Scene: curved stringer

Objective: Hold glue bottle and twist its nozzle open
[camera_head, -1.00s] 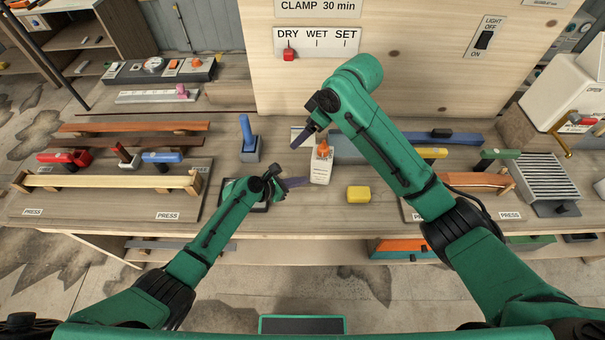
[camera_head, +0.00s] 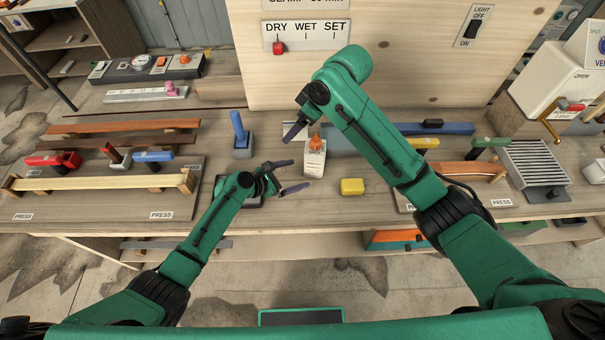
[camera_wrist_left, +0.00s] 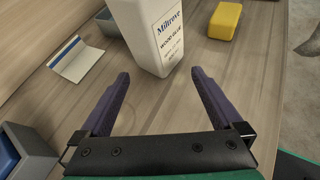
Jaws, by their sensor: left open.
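The white glue bottle (camera_head: 314,164) stands upright on the bench, with its orange nozzle (camera_head: 315,142) on top. In the left wrist view the bottle's labelled side (camera_wrist_left: 163,38) is just beyond the fingertips, its top out of frame. My left gripper (camera_head: 300,175) is open, its two purple fingers pointing at the bottle's lower body from the left. Nothing is between the fingers (camera_wrist_left: 160,74), and the bottle is centred ahead of the gap. My right gripper (camera_head: 294,133) is by the nozzle, at its upper left; only one finger shows clearly, so its opening is unclear.
A yellow block (camera_head: 352,187) lies right of the bottle. A blue-handled tool in a grey holder (camera_head: 243,146) stands to the left. The wooden panel (camera_head: 400,75) rises at the back.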

